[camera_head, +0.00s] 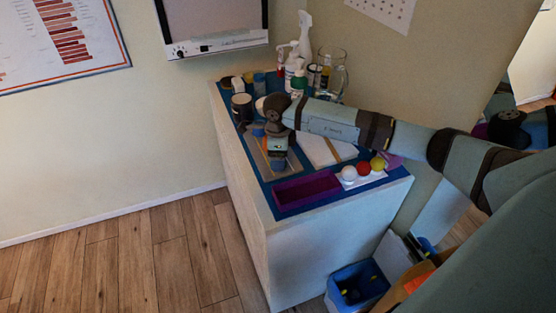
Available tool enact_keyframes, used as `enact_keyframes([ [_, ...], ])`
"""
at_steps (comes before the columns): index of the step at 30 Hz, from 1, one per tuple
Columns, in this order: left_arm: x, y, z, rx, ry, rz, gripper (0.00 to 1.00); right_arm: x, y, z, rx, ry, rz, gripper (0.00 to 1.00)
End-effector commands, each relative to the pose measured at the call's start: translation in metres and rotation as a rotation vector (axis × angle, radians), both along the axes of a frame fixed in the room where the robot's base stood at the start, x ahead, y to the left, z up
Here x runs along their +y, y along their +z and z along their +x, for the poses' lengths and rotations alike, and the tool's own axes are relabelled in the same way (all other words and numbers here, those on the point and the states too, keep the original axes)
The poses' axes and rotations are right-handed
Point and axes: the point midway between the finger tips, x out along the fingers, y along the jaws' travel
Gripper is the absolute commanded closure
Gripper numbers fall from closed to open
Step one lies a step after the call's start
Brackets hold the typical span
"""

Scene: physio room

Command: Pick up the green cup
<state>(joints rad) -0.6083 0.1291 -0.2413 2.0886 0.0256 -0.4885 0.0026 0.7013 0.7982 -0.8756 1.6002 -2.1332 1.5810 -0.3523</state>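A small green object (299,80) stands among the bottles at the back of the blue-topped cabinet (281,257). It may be the green cup, but it is too small to be sure. My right arm comes in from the right and reaches across the cabinet top. My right gripper (278,163) points down over the left part of the top, in front of the green object and apart from it. Its fingers are too small and dark to show whether they are open or shut. My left gripper is not in view.
White bottles (291,66) and a glass jug (333,74) stand at the back. A dark jar (242,107) is at the left edge. A purple tray (306,190) and several balls (363,169) lie at the front. A blue bin (357,287) stands on the floor.

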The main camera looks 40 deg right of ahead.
Motion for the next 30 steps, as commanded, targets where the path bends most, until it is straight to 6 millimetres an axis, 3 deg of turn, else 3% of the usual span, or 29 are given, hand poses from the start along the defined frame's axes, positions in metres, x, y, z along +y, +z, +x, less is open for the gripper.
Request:
enact_keyframes([
  [5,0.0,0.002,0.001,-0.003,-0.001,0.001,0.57,0.0,0.0,0.0,-0.001,0.0,0.0,0.24],
  [12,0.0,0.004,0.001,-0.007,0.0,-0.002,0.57,0.0,0.0,0.0,-0.001,0.0,0.0,0.77],
  [25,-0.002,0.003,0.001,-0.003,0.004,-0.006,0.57,0.0,0.002,0.0,-0.002,-0.001,0.001,0.78],
  [30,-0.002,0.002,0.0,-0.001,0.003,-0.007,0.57,0.0,0.015,0.001,-0.003,-0.001,0.001,0.78],
])
